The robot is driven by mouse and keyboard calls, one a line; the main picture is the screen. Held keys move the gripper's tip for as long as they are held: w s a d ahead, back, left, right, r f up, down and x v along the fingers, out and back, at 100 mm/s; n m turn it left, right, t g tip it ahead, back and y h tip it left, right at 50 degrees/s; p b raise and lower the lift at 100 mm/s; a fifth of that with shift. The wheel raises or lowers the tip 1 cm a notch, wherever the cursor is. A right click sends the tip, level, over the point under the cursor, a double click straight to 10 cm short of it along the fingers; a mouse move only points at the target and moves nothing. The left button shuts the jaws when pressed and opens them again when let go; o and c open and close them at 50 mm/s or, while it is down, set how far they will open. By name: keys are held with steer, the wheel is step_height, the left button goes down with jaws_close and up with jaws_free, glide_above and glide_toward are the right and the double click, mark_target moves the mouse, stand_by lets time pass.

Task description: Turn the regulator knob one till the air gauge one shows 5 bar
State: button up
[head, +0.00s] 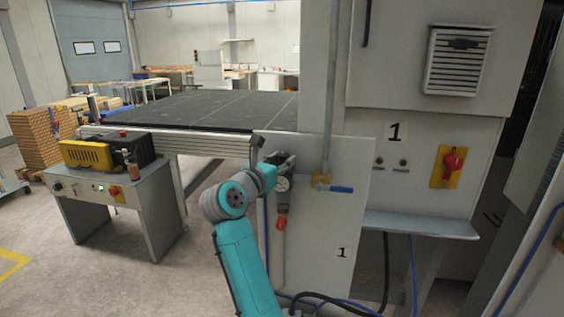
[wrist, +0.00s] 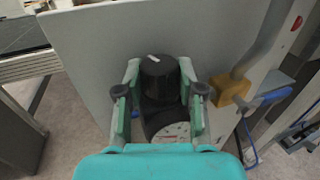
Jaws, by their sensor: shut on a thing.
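The regulator knob (wrist: 158,75) is a black cylinder with a small white mark on top, mounted on a pale panel. My gripper (wrist: 160,92) has its fingers on both sides of the knob and is shut on it. In the head view my gripper (head: 276,163) is at the top of the regulator, in front of the panel marked 1. The round white air gauge (head: 283,184) faces out below the gripper. In the wrist view the gauge (wrist: 173,134) shows only in part, and its needle reading is too small to tell.
A brass valve with a blue lever (head: 341,189) sits just right of the regulator. A red-ended part (head: 281,222) hangs below the gauge. A grey vertical pipe (head: 330,95) runs above the valve. A control table (head: 110,190) stands left; open floor lies between.

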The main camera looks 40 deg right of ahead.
steer(key=shift+w+m+g, duration=0.1)
steer(key=shift+m+g, duration=0.5)
steer(key=shift+g, duration=0.3)
steer(key=shift+g+h, duration=0.3)
steer(key=o, duration=1.2)
steer(key=shift+c, duration=0.2)
steer(key=v, duration=1.2)
